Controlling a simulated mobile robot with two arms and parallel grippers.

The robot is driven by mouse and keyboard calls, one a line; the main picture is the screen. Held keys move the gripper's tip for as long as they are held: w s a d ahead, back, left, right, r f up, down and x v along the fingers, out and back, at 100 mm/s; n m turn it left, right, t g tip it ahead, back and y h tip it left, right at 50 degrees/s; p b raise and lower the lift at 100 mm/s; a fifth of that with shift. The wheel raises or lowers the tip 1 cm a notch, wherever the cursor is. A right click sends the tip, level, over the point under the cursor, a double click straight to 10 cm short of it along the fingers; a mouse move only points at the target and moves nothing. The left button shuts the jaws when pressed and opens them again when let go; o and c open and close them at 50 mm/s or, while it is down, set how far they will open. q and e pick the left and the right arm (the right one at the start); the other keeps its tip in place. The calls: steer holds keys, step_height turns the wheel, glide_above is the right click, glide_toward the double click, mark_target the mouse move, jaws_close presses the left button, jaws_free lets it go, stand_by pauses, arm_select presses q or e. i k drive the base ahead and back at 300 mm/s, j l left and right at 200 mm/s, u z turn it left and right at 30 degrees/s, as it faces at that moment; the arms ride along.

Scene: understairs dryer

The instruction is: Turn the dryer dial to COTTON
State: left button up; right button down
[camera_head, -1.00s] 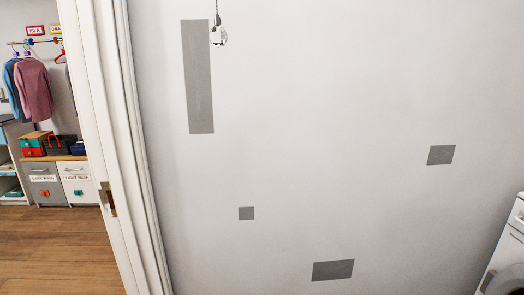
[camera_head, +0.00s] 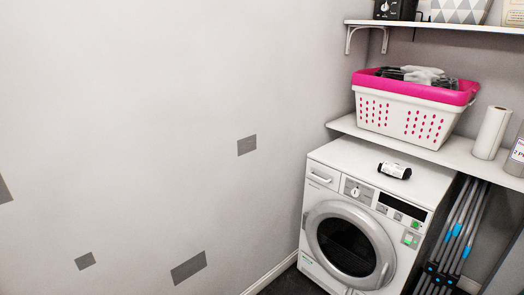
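The white front-loading dryer (camera_head: 328,176) stands at the lower right of the head view, against the far corner. Its round dial (camera_head: 355,191) is on the front panel, between the drawer handle at left and the dark display at right. The dial's setting and its labels are too small to read. The round door (camera_head: 350,243) below is shut. Neither of my grippers is in view.
A small black item (camera_head: 394,171) lies on the dryer top. A pink-rimmed laundry basket (camera_head: 415,107) and a paper roll (camera_head: 491,133) stand on the shelf (camera_head: 455,152) above. Folded poles (camera_head: 460,235) lean right of the dryer. The wall at left is bare with grey patches.

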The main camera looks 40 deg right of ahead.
mark_target(355, 192)
steer(key=z, duration=2.15)
